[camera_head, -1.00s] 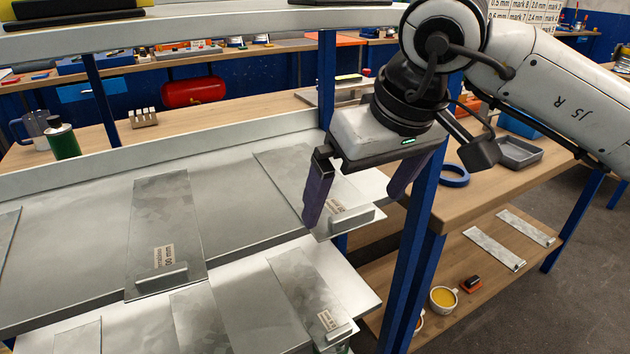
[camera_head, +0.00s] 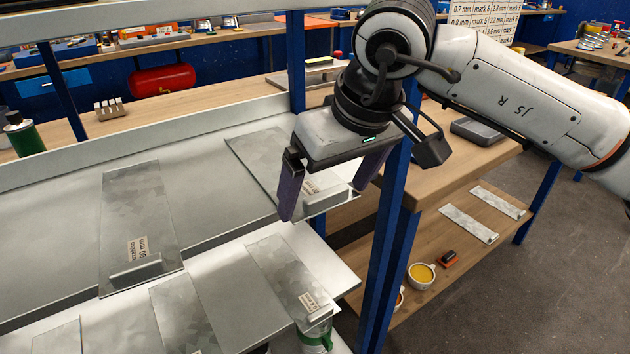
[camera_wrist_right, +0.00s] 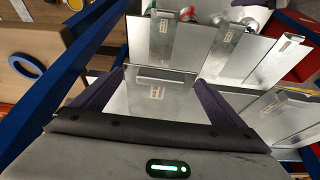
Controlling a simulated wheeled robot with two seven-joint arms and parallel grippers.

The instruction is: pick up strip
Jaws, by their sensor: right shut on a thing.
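A grey metal strip (camera_head: 262,160) with a paper label and a raised front lip lies at the right end of the upper shelf (camera_head: 225,185). My right gripper (camera_head: 330,188) is over its front end, with one purple finger at each long side. In the right wrist view the strip (camera_wrist_right: 135,102) fills the gap between the fingers, and the gripper (camera_wrist_right: 160,86) is shut on it across its width. I cannot tell whether the strip is clear of the shelf. My left gripper is not in view.
Another labelled strip (camera_head: 130,215) lies on the upper shelf to the left. More strips, such as one at the right (camera_head: 285,270), lie on the lower shelf. A blue post (camera_head: 388,240) stands close to the right of my gripper. A side bench (camera_head: 450,165) is beyond it.

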